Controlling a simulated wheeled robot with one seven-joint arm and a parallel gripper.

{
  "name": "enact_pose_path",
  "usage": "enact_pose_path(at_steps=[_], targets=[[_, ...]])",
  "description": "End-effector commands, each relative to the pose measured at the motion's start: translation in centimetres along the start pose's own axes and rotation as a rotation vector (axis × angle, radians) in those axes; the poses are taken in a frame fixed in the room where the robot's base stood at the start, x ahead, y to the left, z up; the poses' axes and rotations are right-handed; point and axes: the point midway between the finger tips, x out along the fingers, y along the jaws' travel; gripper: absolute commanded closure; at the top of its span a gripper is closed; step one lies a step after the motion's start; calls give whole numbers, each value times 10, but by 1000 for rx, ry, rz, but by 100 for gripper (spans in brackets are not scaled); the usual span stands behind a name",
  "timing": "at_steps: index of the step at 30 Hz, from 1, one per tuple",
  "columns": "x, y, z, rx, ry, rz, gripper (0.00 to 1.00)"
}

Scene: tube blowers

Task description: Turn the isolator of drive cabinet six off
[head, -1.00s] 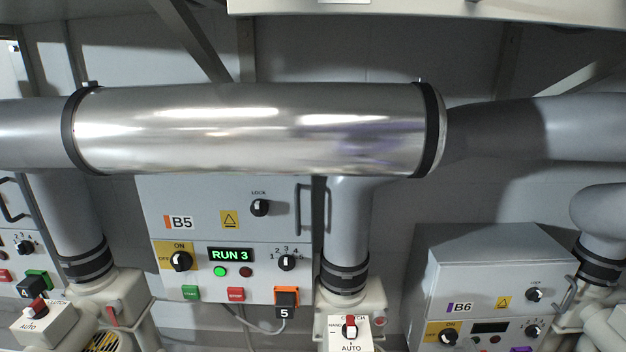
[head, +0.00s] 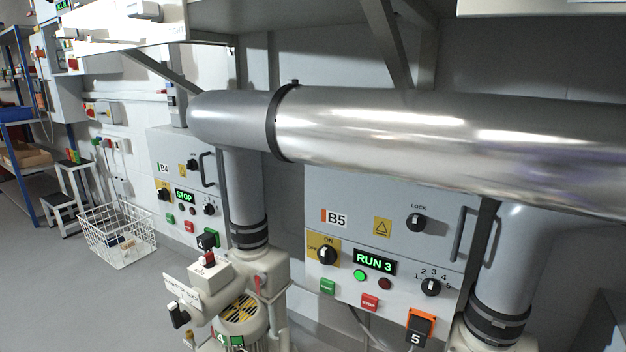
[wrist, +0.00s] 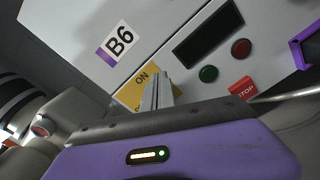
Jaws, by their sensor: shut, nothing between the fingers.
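Drive cabinet six, marked B6 (wrist: 120,40), shows only in the wrist view, tilted in the picture. Its yellow isolator plate (wrist: 131,94) with the word ON lies in the middle, partly covered by my fingers. The isolator's knob is hidden behind the fingers, so I cannot tell its position. The cabinet's display (wrist: 208,33) is dark. My gripper (wrist: 158,86) is shut and empty, with its fingertips in front of the yellow plate; I cannot tell whether they touch the knob. My gripper is not in the head view.
In the head view, cabinet B5 (head: 350,214) reads RUN 3 and B4 (head: 172,150) reads STOP. A big metal duct (head: 450,140) crosses above.

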Motion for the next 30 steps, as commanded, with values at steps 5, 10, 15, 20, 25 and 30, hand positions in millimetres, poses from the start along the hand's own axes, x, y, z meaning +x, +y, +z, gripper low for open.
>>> enact_pose_path(at_steps=[5, 10, 15, 20, 25, 30], targets=[[0, 1, -3, 0, 0, 1, 100], [0, 1, -4, 0, 1, 1, 100], [0, 2, -6, 0, 1, 1, 100], [0, 2, -8, 0, 0, 1, 100], [0, 3, -9, 0, 0, 1, 100], [0, 3, -9, 0, 0, 0, 100]])
